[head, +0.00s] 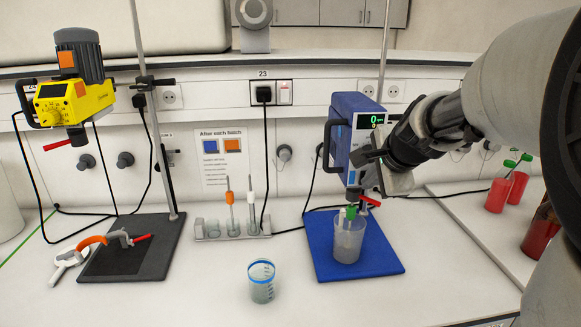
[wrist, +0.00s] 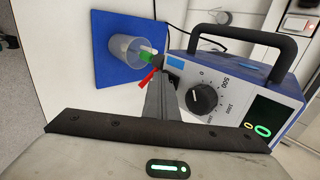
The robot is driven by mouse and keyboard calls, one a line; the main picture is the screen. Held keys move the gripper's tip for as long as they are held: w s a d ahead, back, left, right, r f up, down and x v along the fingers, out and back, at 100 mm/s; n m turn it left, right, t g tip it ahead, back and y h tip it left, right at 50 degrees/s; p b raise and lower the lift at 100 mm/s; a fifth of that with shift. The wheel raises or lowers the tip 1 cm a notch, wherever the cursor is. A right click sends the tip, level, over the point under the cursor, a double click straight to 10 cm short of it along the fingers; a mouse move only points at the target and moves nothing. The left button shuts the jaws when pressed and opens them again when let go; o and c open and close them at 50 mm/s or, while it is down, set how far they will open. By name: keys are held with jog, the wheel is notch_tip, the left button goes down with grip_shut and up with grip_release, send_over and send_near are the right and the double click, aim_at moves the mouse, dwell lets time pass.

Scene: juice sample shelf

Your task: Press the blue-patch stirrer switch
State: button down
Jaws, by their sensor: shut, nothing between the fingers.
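The blue stirrer (head: 343,131) stands at the right behind a blue base plate (head: 392,262). Its face, with a blue patch (wrist: 175,62), a black dial (wrist: 203,98) and a green display reading 0 (wrist: 262,129), shows in the wrist view. I cannot make out a switch; my gripper covers part of the face. My gripper (head: 366,160) is shut and empty in front of the stirrer. In the wrist view its dark fingers (wrist: 162,85) point toward the area beside the patch and dial; I cannot tell whether they touch.
A beaker (head: 347,243) stands on the blue plate under the stirrer, with a red lever (wrist: 148,77) close by. A yellow stirrer (head: 80,102) with an orange patch is at the left. A cup (head: 262,284) stands at front centre. Red bottles (head: 498,195) are at the right.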

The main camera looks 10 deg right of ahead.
jog(key=shift+r, duration=0.1)
jog(key=shift+w+r+p, duration=0.1)
jog(key=shift+r+p, duration=0.65)
jog(key=shift+r, duration=0.05)
